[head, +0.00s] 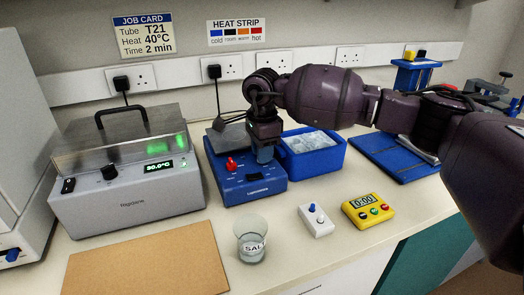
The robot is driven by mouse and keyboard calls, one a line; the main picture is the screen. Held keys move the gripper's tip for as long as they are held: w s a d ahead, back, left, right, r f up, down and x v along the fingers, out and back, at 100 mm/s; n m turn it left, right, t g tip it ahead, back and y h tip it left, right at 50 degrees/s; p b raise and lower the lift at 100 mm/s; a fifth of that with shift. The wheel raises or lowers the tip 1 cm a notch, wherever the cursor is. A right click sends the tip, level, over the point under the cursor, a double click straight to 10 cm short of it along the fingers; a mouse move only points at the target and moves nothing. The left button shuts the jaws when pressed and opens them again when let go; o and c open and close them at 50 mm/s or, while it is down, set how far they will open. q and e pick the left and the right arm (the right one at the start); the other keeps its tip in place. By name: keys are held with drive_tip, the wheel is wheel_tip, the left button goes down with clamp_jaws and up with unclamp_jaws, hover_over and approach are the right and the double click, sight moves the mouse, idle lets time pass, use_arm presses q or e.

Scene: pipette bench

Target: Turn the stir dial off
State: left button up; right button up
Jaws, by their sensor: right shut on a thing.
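A blue bench unit (250,190) with a dark grey top plate (228,138) stands in the middle of the bench. A red knob (231,164) shows on the left of its sloped front panel. My right gripper (265,156) reaches down from above over the right part of that panel, to the right of the red knob. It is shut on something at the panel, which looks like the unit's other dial. The fingers hide that dial, so its setting cannot be read. My left gripper is out of view.
A grey heater (130,205) reading 30.0°C stands at left. A blue ice tub (318,162) is close on the right of the gripper. A glass beaker (251,248), a white knob box (317,227) and a yellow timer (368,211) stand in front. A brown board (150,265) lies front left.

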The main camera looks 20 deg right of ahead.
idle(0.3)
drive_tip(key=o, duration=0.7)
drive_tip(key=shift+o, duration=1.1)
wheel_tip(320, 180, up, 11)
drive_tip(key=p, duration=0.1)
